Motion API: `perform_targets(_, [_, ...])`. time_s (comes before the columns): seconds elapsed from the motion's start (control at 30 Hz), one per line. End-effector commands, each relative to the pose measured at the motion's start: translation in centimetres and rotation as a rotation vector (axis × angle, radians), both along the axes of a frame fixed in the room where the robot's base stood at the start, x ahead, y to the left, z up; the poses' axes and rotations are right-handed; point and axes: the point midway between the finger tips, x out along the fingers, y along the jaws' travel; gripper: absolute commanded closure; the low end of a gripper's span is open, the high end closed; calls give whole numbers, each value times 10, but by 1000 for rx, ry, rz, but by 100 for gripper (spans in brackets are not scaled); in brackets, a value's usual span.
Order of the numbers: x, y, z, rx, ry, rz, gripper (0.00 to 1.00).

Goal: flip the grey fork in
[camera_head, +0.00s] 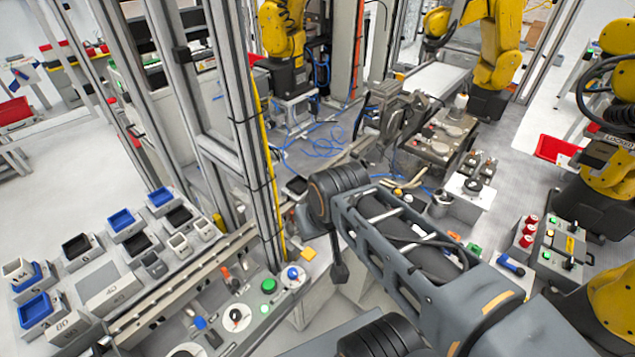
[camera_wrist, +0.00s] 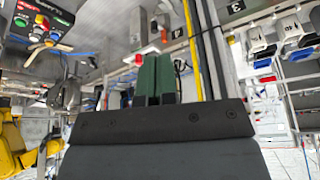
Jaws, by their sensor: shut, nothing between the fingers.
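My gripper (camera_wrist: 154,78) shows in the wrist view as two dark green fingers side by side, shut, with nothing held between them. In the head view my arm reaches in from the lower right, and its fingers cannot be made out. A grey metal fixture with upright, fork-like parts (camera_head: 393,112) stands beyond my arm, right of the middle in the head view. I cannot tell for sure that it is the grey fork, nor which way it is turned. My gripper does not visibly touch it.
A panel with a green button (camera_head: 268,285) lies low in the middle. Numbered bins, one blue bin (camera_head: 122,219) among them, stand at left. Metal posts rise left of my arm. A yellow robot arm (camera_head: 497,45) stands at the back. A button box (camera_head: 562,250) is at right.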

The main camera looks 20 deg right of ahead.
Motion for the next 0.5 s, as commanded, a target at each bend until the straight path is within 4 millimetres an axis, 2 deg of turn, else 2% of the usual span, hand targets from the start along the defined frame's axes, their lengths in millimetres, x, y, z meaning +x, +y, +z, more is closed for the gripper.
perform_targets(0.33, [1,-2,-3,16,12,-19,100])
perform_targets(0.5, [16,-24,-20,162,97,-175,100])
